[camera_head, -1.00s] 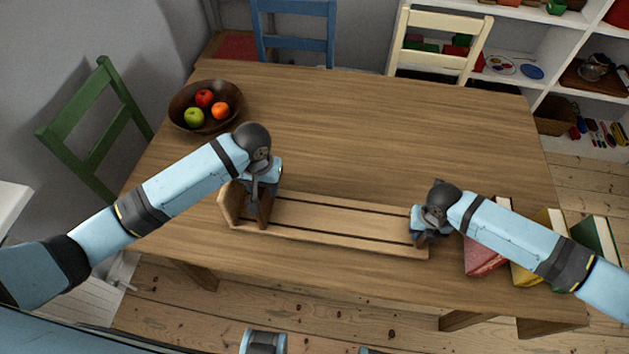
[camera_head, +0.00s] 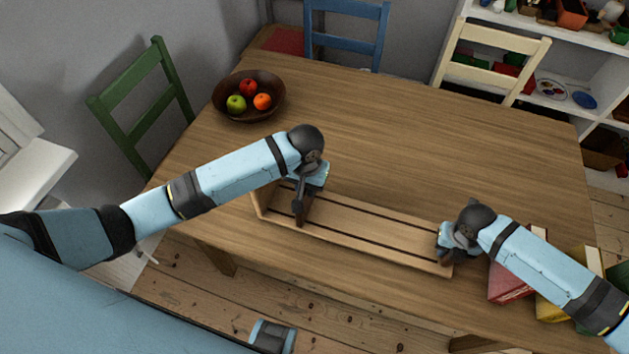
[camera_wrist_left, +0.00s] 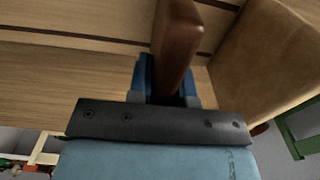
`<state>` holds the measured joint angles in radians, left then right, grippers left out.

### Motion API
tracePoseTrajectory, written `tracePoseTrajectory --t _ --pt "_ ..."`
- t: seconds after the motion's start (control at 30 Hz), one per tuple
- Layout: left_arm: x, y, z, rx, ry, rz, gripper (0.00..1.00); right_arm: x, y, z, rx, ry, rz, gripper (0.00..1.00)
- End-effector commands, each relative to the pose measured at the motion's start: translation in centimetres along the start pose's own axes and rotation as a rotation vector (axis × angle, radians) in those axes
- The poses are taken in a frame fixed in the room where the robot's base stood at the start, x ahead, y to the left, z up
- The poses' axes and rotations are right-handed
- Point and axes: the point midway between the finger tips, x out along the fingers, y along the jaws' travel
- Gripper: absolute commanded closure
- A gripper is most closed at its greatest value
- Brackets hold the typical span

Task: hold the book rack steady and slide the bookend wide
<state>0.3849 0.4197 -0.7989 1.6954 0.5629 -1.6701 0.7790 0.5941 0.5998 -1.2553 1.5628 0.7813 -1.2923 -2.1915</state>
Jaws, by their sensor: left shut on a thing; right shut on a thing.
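The book rack (camera_head: 372,233) is a long light-wood tray with dark slots, lying along the table's near side. Its upright end panel (camera_head: 260,199) stands at the left and shows at right in the left wrist view (camera_wrist_left: 272,55). A dark brown bookend (camera_head: 302,210) stands upright on the rack, a short way right of that panel. My left gripper (camera_head: 304,190) is shut on the bookend; the wrist view shows the bookend (camera_wrist_left: 177,45) between blue fingers. My right gripper (camera_head: 446,250) is shut at the rack's right end; its grip is partly hidden.
Red (camera_head: 510,284), yellow (camera_head: 553,305) and green books stand right of the rack, beneath my right arm. A bowl of fruit (camera_head: 225,108) sits at the table's far left. The table's middle is clear. Green, blue and cream chairs surround the table.

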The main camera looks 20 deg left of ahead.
Motion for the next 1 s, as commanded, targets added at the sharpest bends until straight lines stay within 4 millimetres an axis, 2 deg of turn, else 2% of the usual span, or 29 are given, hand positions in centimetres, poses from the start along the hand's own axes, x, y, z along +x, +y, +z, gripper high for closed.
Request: tracePoseTrajectory --t 0.03,0.1,0.3,0.47,0.77,0.8,0.9,1.0 --pt "-0.1 2.1 0.1 0.004 0.0 0.011 1.0 0.0 0.2 -0.1 -0.002 0.0 0.002 1.0" --pt "-0.1 4.3 0.1 0.003 -0.001 0.011 1.0 -0.1 0.2 0.0 -0.003 0.0 0.003 1.0" --pt "-0.1 9.2 0.1 0.002 -0.001 0.009 1.0 -0.1 0.3 -0.1 -0.003 0.0 0.004 1.0" --pt "-0.1 10.9 0.1 0.002 0.001 0.007 1.0 -0.1 0.3 -0.1 -0.003 0.0 0.004 1.0" --pt "-0.1 10.9 0.1 0.002 0.001 0.005 1.0 -0.1 0.3 -0.1 -0.003 0.0 0.005 1.0" --pt "-0.1 10.9 0.1 0.003 0.001 0.005 0.76 -0.1 0.3 -0.1 -0.003 0.0 0.005 1.0" --pt "-0.1 10.9 0.1 0.002 0.001 0.005 0.55 -0.1 0.3 -0.1 -0.003 0.0 0.005 1.0" --pt "-0.1 10.9 0.1 0.001 0.001 0.004 0.55 -0.1 0.3 -0.1 -0.003 0.0 0.005 1.0"
